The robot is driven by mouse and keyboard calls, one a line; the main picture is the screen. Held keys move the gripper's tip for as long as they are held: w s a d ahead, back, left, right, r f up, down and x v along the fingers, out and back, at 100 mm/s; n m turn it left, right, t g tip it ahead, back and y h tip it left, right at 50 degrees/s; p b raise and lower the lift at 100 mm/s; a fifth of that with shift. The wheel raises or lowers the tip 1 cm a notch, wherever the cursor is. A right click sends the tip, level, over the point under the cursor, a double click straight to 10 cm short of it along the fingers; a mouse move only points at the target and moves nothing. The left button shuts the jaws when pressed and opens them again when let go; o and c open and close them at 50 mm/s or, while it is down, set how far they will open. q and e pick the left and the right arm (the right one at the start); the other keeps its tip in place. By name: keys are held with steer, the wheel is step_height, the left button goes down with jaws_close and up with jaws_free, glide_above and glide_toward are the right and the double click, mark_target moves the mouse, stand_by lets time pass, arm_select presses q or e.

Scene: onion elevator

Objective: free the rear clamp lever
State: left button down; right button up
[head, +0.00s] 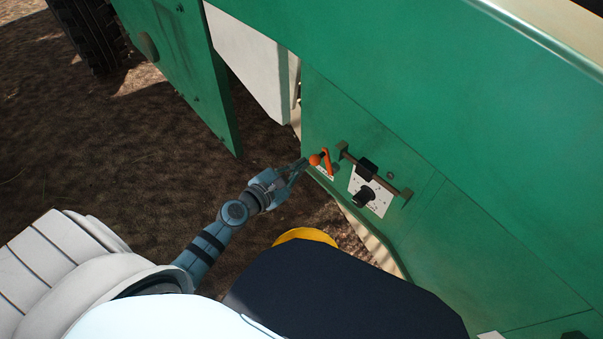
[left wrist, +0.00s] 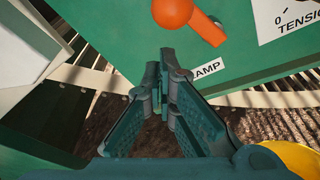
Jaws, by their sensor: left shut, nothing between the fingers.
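The clamp lever is orange with a round knob (head: 314,160) and a short arm (head: 327,161), set on the green machine panel. In the left wrist view the orange knob (left wrist: 172,12) is at the top, beyond the fingertips, with its arm running down to the right. My left gripper (head: 303,166) is close to the knob in the head view. In the left wrist view my left gripper (left wrist: 160,62) has its fingertips together with nothing between them, below the knob and in front of a white label (left wrist: 208,68) reading "AMP", partly covered. My right gripper is not in view.
Right of the lever are a dark bar (head: 390,185) on brackets and a black knob (head: 363,197) on a white dial plate (head: 380,204). The green panel (head: 450,225) stretches right. Open soil (head: 130,150) lies left, with a tyre (head: 88,32) at top left.

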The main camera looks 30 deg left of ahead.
arm_select(q)
steer(key=a+f+b+v, duration=0.1)
steer(key=v, duration=0.8)
steer(key=shift+s+f+b, duration=0.2)
steer(key=shift+f+b, duration=0.15)
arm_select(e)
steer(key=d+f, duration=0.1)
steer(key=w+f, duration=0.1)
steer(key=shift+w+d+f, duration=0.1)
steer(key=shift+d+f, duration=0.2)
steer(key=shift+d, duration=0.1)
arm_select(q)
steer(key=shift+a, duration=0.1)
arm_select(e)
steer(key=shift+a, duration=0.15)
